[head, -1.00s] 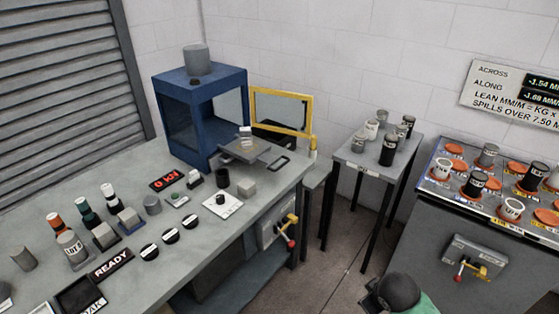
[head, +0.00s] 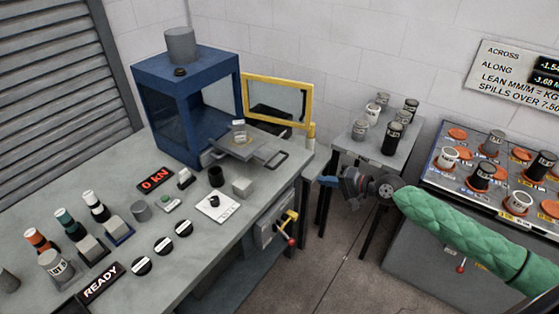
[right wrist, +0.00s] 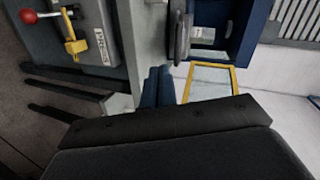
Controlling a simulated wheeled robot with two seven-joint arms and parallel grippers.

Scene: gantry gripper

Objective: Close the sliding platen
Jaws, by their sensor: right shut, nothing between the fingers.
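The sliding platen (head: 232,148) is a grey plate sticking out of the front of the blue press (head: 185,110). A small light sample (head: 239,131) stands on it. A dark loop handle (head: 273,160) sits at its outer right end, above the bench edge. In the right wrist view the dark handle (right wrist: 181,38) is just beyond my fingertips. My right gripper (head: 326,181) is shut and empty, with blue fingers pointing left, right of the handle and apart from it. The fingers also show in the right wrist view (right wrist: 158,86). My left gripper is out of view.
The yellow-framed door (head: 277,101) stands open beside the press. A yellow-and-red lever (head: 288,226) projects from the bench front. A side table (head: 375,145) with several cups stands behind my right gripper. Several weights and blocks are on the bench (head: 215,250).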

